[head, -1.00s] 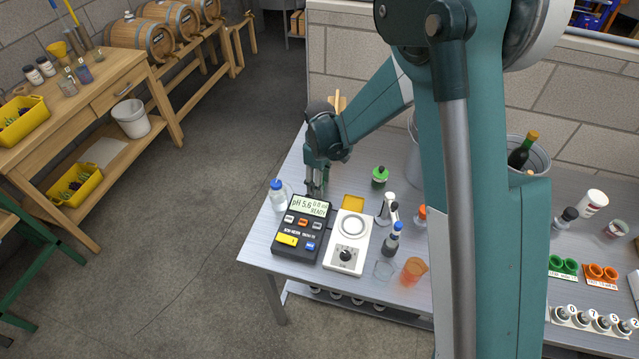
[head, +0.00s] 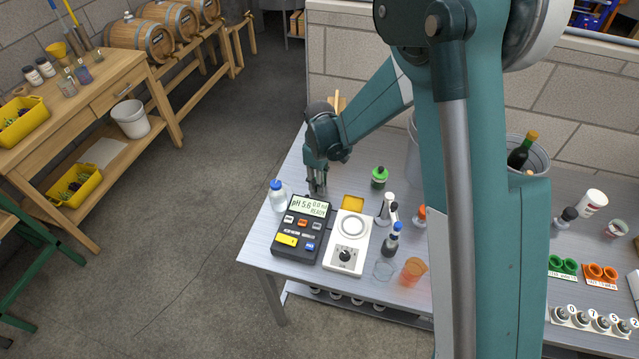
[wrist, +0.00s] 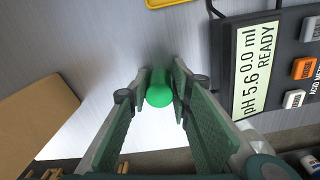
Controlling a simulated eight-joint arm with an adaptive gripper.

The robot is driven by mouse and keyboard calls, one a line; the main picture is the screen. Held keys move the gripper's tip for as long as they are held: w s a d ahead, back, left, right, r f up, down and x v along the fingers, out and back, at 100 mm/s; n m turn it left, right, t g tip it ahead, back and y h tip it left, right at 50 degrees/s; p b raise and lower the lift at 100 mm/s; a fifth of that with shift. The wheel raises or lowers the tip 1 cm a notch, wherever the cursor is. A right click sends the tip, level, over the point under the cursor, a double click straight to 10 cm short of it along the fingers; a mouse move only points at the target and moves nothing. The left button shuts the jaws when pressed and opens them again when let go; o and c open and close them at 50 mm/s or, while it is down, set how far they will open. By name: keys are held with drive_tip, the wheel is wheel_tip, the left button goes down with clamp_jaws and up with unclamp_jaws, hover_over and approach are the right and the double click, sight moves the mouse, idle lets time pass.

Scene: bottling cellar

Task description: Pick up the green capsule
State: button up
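The green capsule (wrist: 160,93) shows in the wrist view as a small bright green rounded piece between my fingertips. My gripper (wrist: 162,84) has its two green-padded fingers close in on either side of it, with hardly any gap visible. In the head view my gripper (head: 317,190) points down at the steel table, just behind the pH meter (head: 302,228). The capsule is hidden there by the fingers. I cannot tell whether it is clear of the table.
The meter stands very close to my gripper, on the right in the wrist view. A blue-capped bottle (head: 277,196) is left of it. A yellow tray (head: 353,202), a white stirrer (head: 347,243) and a green-capped bottle (head: 379,178) stand to the right. A brown block (wrist: 38,115) lies left in the wrist view.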

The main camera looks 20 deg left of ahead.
drive_tip(key=shift+r, duration=0.15)
drive_tip(key=shift+r+p, duration=0.4)
drive_tip(key=shift+r, duration=4.45)
